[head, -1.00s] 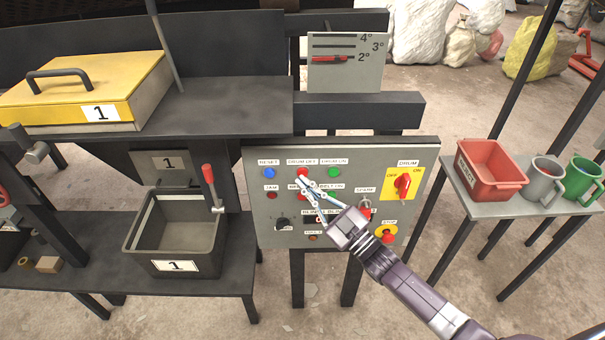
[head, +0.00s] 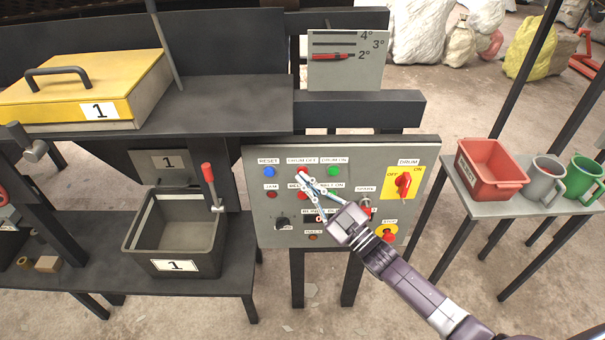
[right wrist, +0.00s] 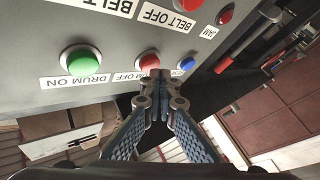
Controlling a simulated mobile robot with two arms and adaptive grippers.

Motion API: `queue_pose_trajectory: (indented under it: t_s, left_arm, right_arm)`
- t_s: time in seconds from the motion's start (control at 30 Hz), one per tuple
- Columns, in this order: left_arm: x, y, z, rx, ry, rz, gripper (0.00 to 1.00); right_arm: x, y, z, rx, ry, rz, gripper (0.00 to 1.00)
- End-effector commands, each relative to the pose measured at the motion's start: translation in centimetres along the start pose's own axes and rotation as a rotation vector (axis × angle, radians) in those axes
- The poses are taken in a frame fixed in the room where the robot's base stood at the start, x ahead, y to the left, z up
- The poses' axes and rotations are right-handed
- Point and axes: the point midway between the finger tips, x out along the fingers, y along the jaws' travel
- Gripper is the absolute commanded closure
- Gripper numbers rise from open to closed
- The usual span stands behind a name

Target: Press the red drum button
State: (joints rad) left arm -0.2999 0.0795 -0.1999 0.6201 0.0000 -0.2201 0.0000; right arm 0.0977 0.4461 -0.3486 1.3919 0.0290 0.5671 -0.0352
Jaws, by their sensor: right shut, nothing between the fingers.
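The red DRUM OFF button (head: 303,169) is in the top row of the grey control panel (head: 262,208), between the blue RESET button (head: 269,172) and the green DRUM ON button (head: 334,171). My right gripper (head: 299,178) is shut and empty, its fingertips at the lower edge of the red button. In the right wrist view, the fingertips (right wrist: 157,76) overlap the red button (right wrist: 149,58) and hide part of it. I cannot tell whether they touch it. The green button (right wrist: 82,61) stands clear beside them. My left gripper is not in view.
My right arm covers part of the lower panel. A grey bin (head: 178,255) stands left, and a side table (head: 480,209) with a red container stands right.

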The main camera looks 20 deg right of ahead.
Motion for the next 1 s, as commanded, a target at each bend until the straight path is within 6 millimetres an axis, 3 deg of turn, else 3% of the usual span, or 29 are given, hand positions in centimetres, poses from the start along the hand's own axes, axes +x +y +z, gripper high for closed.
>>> queue_pose_trajectory:
  t_s: [1.0]
  left_arm:
    - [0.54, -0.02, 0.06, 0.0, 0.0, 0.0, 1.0]
  right_arm:
    - [0.54, 0.38, 0.44, 0.0, 0.0, -0.001, 1.0]
